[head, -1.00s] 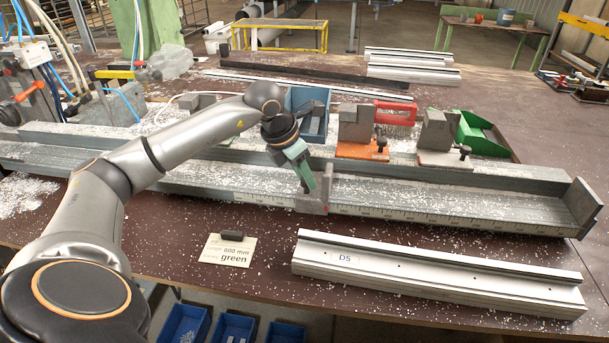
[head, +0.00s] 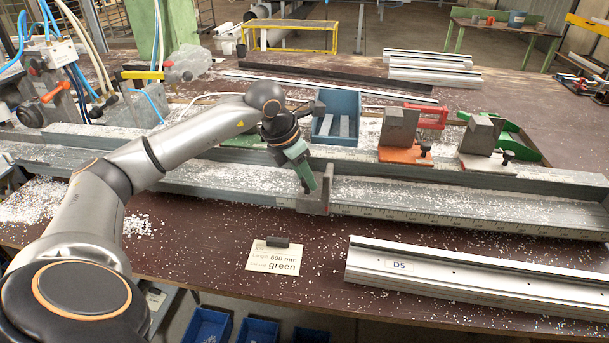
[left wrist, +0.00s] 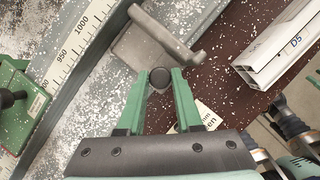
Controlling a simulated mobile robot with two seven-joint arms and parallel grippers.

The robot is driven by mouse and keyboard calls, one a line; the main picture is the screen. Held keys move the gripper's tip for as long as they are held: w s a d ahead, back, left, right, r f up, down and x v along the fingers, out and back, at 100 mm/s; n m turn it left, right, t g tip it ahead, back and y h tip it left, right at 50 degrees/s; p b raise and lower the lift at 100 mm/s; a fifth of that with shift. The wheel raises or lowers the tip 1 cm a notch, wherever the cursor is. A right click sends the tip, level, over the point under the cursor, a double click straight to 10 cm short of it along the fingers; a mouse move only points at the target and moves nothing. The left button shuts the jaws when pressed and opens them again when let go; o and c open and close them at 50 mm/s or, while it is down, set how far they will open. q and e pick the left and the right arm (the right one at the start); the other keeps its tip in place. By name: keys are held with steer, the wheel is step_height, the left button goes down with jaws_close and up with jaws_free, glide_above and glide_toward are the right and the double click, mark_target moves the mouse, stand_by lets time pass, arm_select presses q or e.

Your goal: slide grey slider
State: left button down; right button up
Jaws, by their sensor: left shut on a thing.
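The grey slider (head: 317,198) is an L-shaped metal block on the long grey rail (head: 450,205) with a ruler scale. It also shows in the left wrist view (left wrist: 150,42), with a dark round knob (left wrist: 160,78) on its near side. My left gripper (head: 308,178) reaches down to the slider. In the left wrist view its green fingers (left wrist: 160,84) are shut on the knob, one on each side. A card (head: 275,257) in front reads 600 mm, green. My right gripper is not in the head view.
An orange stop (head: 405,155), a grey stop (head: 483,135) and a blue bin (head: 336,108) stand behind the rail. A white profile marked D5 (head: 480,285) lies in front at the right. White chips cover parts of the bench.

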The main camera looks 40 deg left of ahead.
arm_select(q)
steer(key=shift+a+r, duration=0.1)
stand_by(0.3)
steer(key=c, duration=0.8)
jaws_free()
steer(key=shift+c, duration=0.2)
steer(key=v, duration=1.2)
steer(key=shift+s+r+p, duration=0.15)
steer(key=shift+s+p, duration=0.05)
steer(key=shift+p, duration=0.1)
